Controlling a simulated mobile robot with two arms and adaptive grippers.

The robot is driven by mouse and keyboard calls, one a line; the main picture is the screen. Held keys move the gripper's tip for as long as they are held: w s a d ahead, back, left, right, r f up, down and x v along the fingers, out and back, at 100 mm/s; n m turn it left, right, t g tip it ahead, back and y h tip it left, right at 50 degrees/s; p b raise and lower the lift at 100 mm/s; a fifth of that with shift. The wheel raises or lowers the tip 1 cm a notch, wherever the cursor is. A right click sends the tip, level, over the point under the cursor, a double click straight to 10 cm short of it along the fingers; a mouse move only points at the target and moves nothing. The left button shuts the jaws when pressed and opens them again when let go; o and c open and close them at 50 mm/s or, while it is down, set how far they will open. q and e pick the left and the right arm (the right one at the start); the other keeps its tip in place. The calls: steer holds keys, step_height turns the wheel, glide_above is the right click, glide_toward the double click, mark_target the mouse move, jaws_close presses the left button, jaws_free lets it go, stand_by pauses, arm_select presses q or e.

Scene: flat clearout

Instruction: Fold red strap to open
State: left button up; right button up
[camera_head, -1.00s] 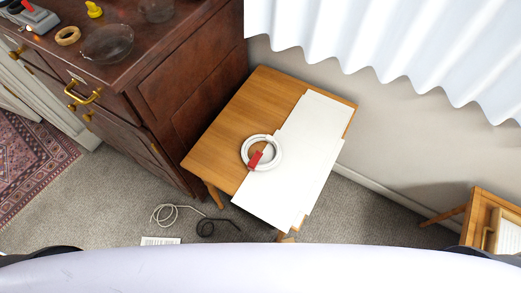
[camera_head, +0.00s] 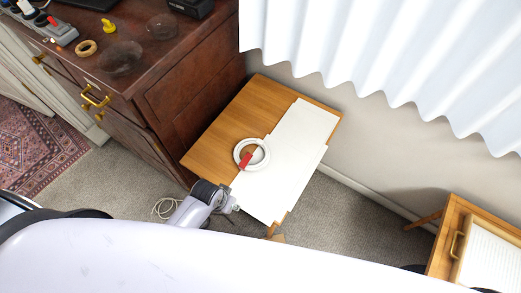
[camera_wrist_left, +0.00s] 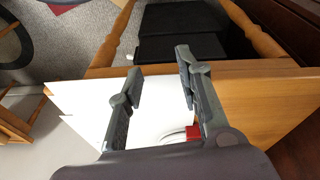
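The red strap (camera_head: 245,160) lies across the lower left part of a white coiled ring (camera_head: 262,153), which rests flat on a small wooden table (camera_head: 215,142), partly over white sheets (camera_head: 300,135). In the left wrist view the strap (camera_wrist_left: 193,132) and part of the coil (camera_wrist_left: 173,138) show low, partly hidden behind my gripper. I cannot tell whether the strap is fastened. My left gripper (camera_head: 229,204) is at the table's near edge, short of the coil. In the wrist view its fingers (camera_wrist_left: 158,64) are apart with nothing between them. My right gripper is out of view.
A dark wooden dresser (camera_head: 190,90) stands left of the table, with a glass dish (camera_head: 120,57) and small items on top. A pale cable (camera_head: 165,208) lies on the carpet. Another wooden piece (camera_head: 450,235) is at the right. A white curtain (camera_head: 380,50) hangs behind.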

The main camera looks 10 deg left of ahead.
arm_select(q)
steer(key=shift+m+h, duration=0.3)
steer(key=w+d+r, duration=0.2)
steer(key=w+r, duration=0.1)
steer(key=w+d+r, duration=0.1)
steer(key=r, duration=0.1)
steer(key=shift+w+d+p, duration=0.25)
steer(key=shift+d+p, duration=0.1)
steer(key=shift+d, duration=0.05)
steer(key=w+a+r+m+g+y+p, duration=0.15)
steer(key=w+r+p, duration=0.25)
steer(key=w+r, duration=1.05)
glide_above(249, 154)
step_height(249, 154, down, 9)
steer(key=shift+n+g, duration=0.25)
steer(key=shift+g, duration=0.1)
step_height(249, 154, down, 7)
steer(key=b, duration=0.2)
steer(key=shift+d+f+b, duration=0.1)
steer(key=shift+f+b, duration=0.1)
steer(key=shift+b, duration=0.2)
steer(key=shift+f, duration=0.45)
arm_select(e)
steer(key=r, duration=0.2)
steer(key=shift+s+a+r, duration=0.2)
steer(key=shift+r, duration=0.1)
arm_select(q)
steer(key=shift+c, duration=0.3)
jaws_close()
